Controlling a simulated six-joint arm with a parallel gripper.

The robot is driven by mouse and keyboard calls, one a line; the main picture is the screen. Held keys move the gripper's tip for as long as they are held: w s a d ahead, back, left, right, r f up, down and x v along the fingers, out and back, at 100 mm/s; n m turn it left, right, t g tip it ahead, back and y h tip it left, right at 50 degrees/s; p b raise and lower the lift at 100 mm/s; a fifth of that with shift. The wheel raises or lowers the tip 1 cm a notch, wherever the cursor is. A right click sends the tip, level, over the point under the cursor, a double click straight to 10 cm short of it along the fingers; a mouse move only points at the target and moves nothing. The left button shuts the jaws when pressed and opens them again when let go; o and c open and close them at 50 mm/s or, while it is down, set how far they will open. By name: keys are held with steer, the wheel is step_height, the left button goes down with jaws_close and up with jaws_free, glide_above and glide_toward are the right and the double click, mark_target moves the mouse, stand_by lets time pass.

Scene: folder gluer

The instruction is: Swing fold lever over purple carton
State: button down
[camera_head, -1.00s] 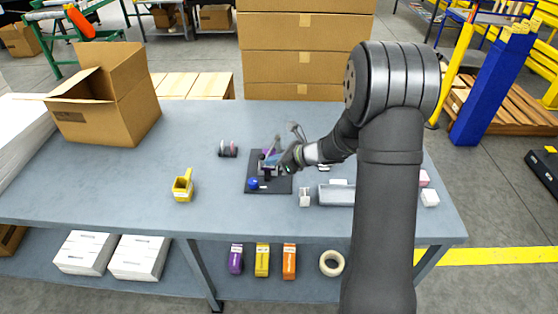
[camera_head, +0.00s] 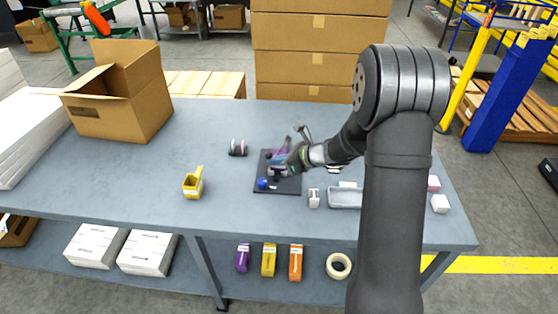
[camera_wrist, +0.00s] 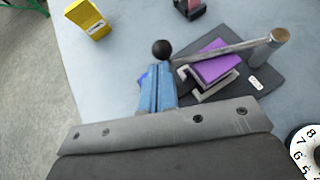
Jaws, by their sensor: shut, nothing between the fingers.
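In the wrist view the purple carton (camera_wrist: 214,62) sits in a grey holder on a dark base plate (camera_wrist: 262,98). The fold lever (camera_wrist: 232,50) is a metal bar from a round post right of the carton to a black ball knob (camera_wrist: 162,49) at the left. The bar crosses in front of part of the carton in this view; I cannot tell whether it touches it. My gripper (camera_wrist: 157,72) is shut and empty, its blue fingers just below the knob in the picture; contact is unclear. In the head view my gripper (camera_head: 287,167) partly hides the fixture.
A yellow holder (camera_head: 193,184) stands left of the plate, and a pink-and-black roll (camera_head: 238,148) behind it to the left. A small white item (camera_head: 314,198) and a grey tray (camera_head: 345,197) lie to the right. An open cardboard box (camera_head: 120,100) stands back left.

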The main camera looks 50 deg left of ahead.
steer(key=d, duration=0.1)
steer(key=d+f, duration=0.1)
steer(key=w+d, duration=0.1)
steer(key=shift+d+f, duration=0.1)
steer(key=shift+f, duration=0.25)
steer(key=s+v, duration=0.1)
steer(key=v, duration=0.9)
steer(key=shift+d, duration=0.3)
steer(key=shift+f, duration=0.1)
steer(key=x, duration=1)
steer(key=shift+w+a, duration=0.35)
steer(key=shift+a, duration=0.15)
steer(key=shift+s+a+r, duration=0.15)
steer(key=shift+a+r, duration=0.35)
steer(key=shift+a, duration=0.1)
steer(key=shift+d, duration=0.1)
